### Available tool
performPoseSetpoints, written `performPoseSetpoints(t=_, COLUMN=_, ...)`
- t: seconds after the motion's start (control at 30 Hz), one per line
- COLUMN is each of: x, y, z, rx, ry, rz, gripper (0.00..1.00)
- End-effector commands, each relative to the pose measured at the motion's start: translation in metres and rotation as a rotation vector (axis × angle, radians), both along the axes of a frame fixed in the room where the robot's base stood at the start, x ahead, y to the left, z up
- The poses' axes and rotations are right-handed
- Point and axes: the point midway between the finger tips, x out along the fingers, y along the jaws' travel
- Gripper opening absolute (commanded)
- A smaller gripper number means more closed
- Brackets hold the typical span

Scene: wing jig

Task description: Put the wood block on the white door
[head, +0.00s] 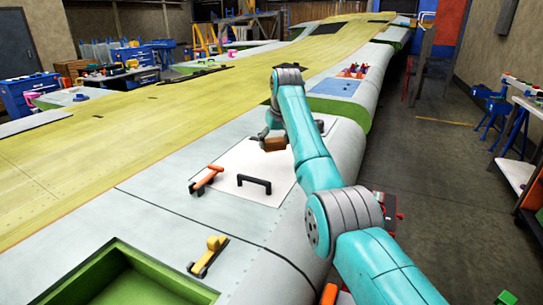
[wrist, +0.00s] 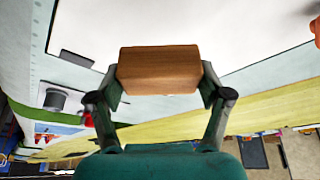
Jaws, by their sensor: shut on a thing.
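The wood block (head: 275,144) is a plain brown rectangular piece. My gripper (head: 268,139) is shut on it, and in the wrist view a finger presses each end of the block (wrist: 158,69). The white door (head: 240,165) is a flat white panel set in the wing's grey surface. In the head view the block appears over the far part of the door. The door also fills the upper part of the wrist view (wrist: 110,25) behind the block. I cannot tell how large the gap between block and door is.
A yellow tool (head: 208,255) lies closer, beside an open green-lined bay (head: 125,280). A recess with red items (head: 352,71) lies farther along the wing.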

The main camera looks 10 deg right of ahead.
Motion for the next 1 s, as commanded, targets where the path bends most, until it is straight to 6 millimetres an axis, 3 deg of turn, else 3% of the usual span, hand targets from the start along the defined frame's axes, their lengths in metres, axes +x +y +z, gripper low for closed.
performPoseSetpoints(t=0.5, x=0.000, y=0.000, z=-0.053, rx=0.000, ry=-0.001, rz=0.000, gripper=0.36)
performPoseSetpoints(t=0.9, x=0.000, y=0.000, z=-0.059, rx=0.000, ry=-0.002, rz=0.000, gripper=0.36)
performPoseSetpoints(t=0.93, x=0.000, y=0.000, z=-0.060, rx=0.000, ry=-0.002, rz=0.000, gripper=0.80)
performPoseSetpoints(t=1.0, x=0.000, y=0.000, z=-0.059, rx=0.000, ry=-0.002, rz=0.000, gripper=0.97)
